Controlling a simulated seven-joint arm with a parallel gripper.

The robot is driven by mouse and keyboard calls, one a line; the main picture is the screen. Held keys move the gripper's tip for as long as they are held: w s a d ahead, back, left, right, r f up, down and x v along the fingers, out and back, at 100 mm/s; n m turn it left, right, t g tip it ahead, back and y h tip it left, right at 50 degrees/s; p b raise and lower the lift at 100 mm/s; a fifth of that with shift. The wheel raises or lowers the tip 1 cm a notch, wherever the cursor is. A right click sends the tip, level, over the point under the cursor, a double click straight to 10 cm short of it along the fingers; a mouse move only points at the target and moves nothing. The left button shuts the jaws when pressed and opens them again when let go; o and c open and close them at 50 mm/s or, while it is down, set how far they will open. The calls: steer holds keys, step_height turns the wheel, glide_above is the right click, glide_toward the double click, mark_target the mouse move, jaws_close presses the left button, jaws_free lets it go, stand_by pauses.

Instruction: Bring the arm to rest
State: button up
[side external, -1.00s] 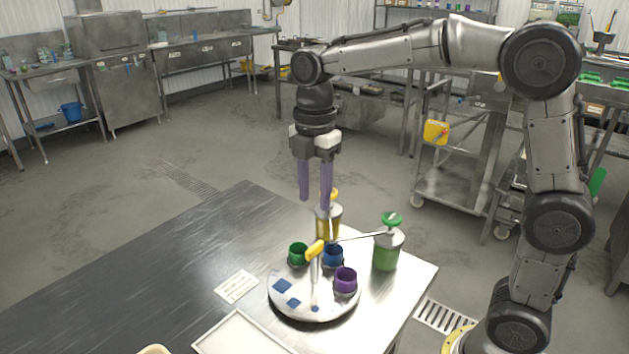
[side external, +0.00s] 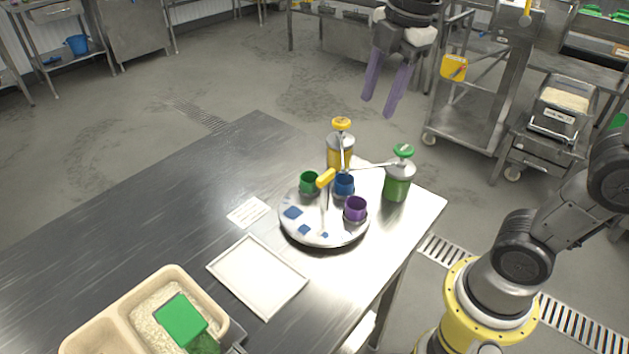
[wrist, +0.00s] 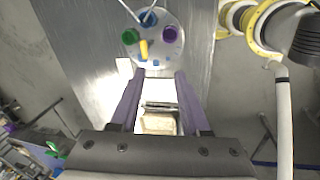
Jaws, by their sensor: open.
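My gripper (side external: 377,105) hangs at the top of the side view, above and behind the table's far right corner as pictured. Its two purple fingers are apart, pointing down, with nothing between them. The wrist view also shows the open gripper (wrist: 159,78), with the table far below. The upper arm is out of the side frame.
A round turntable (side external: 340,234) holds green (side external: 309,182), blue (side external: 344,184) and purple (side external: 356,209) cups. Yellow-topped (side external: 340,158) and green-topped (side external: 397,186) canisters stand behind.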

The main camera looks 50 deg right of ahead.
steer(key=s+d+f+m+t, duration=0.1)
steer(key=s+f+m+t, duration=0.2)
steer(key=s+f+m, duration=0.6)
steer(key=s+m, duration=0.2)
steer(key=m, duration=0.5)
steer(key=shift+s, duration=0.35)
